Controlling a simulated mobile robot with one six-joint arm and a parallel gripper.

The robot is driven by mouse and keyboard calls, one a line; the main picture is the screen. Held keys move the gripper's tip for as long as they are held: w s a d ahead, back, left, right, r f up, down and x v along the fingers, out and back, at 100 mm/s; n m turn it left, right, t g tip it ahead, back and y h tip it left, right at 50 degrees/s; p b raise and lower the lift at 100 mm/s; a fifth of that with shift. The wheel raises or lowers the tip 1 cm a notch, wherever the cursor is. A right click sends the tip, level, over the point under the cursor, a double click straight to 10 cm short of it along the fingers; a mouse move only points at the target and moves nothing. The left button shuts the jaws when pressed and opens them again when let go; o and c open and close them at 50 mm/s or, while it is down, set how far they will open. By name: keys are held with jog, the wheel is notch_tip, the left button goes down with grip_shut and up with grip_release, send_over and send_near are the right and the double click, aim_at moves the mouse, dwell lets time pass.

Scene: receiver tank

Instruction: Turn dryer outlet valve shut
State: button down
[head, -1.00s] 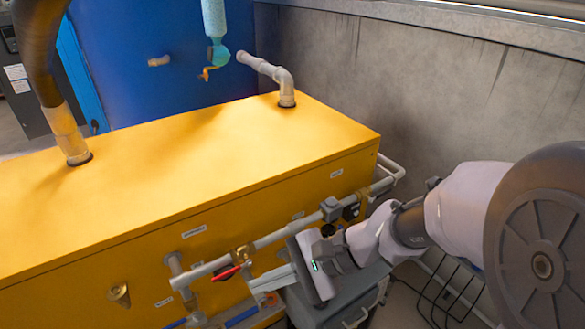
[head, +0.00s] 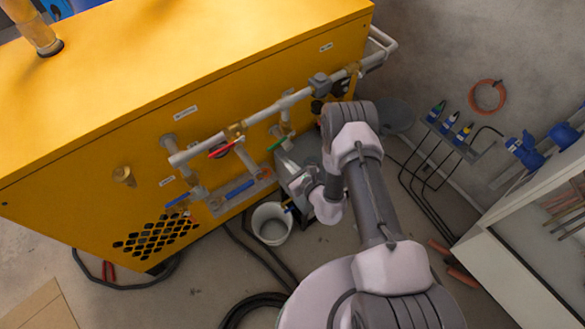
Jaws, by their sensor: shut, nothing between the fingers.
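Pipework with coloured valve handles runs along the side of the yellow cabinet (head: 100,185). A red lever (head: 222,151) sits under the upper grey pipe (head: 262,115). A green handle (head: 278,144) is to its right, on a short vertical pipe. Blue handles show lower down, one on the left (head: 178,200) and one on the lower pipe (head: 240,188). The labels are too small to read, so I cannot tell which is the dryer outlet valve. My gripper (head: 283,159) is shut and empty, just below the green handle; I cannot tell whether they touch.
A white bucket (head: 271,224) stands on the floor below my gripper. Black hoses (head: 250,307) lie near it. A white cabinet (head: 530,235) is at the lower right.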

aim_at(281, 141)
jog(key=w+a+r, duration=0.1)
jog(key=w+a+r+b, duration=0.1)
jog(key=shift+w+a+r, duration=0.2)
jog(key=shift+w+r, duration=0.2)
